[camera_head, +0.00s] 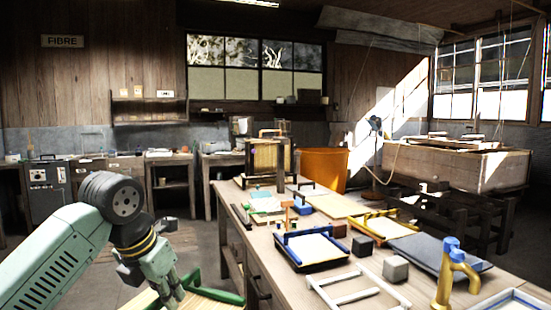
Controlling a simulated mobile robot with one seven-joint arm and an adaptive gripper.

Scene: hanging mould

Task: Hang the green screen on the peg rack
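The green screen (216,294) shows at the bottom edge, left of the long workbench. It has a green bar, a short green upright and a pale wooden edge; its lower part is cut off by the frame. My gripper (171,295) points down at the screen's left side and overlaps it in the picture. Its fingertips are hard to make out, so I cannot tell whether they hold the screen. A wooden upright frame (268,160) stands at the bench's far end; I cannot tell whether it is the peg rack.
The workbench (262,257) holds a blue-handled screen (312,248), a yellow-handled screen (383,226), dark blocks (363,246), a white frame (355,291) and a yellow stand with a blue top (452,270). An orange tub (325,168) stands behind. Floor left of the bench is open.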

